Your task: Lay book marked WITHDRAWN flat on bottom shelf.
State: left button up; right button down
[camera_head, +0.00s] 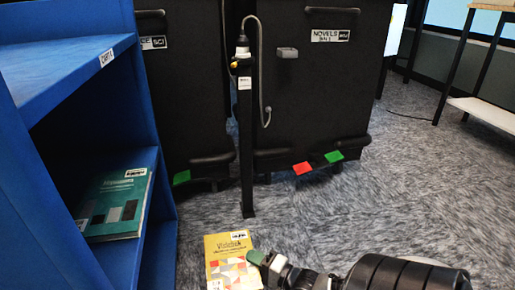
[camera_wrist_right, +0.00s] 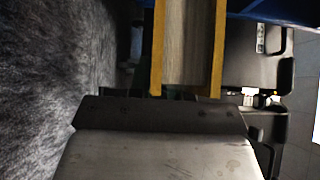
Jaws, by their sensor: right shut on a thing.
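A yellow book (camera_head: 226,252) with a patterned cover and a small white label shows low in the head view. I cannot read a WITHDRAWN mark on it. My right gripper (camera_head: 262,260) is shut on its right side and holds it upright in front of the blue shelf unit. In the right wrist view the book (camera_wrist_right: 158,45) shows edge-on, its page block between two yellow covers. My left gripper is out of view.
The blue shelf unit's upper shelf (camera_head: 60,65) and side panel (camera_head: 40,215) are left of the book. Black bins (camera_head: 315,100) and a thin black post (camera_head: 245,140) stand behind. Grey carpet (camera_head: 320,215) is clear at the right.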

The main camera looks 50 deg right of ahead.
jog(key=w+a+f+b, duration=0.3)
jog(key=w+a, duration=0.8)
jog(key=a, duration=0.3)
jog(key=shift+w+a, duration=0.15)
jog(key=shift+a, duration=0.25)
dwell(0.4)
jog(key=shift+r, duration=0.1)
jog(key=c, duration=1)
grip_release()
jog(key=s+p, duration=0.1)
jog(key=s, duration=0.2)
jog(key=s+d+p, duration=0.1)
jog(key=s+p, duration=0.1)
jog(key=s, duration=0.2)
jog(key=s+p, duration=0.2)
jog(key=s, duration=0.1)
jog(key=shift+s+d, duration=0.35)
jog(key=shift+d, duration=0.05)
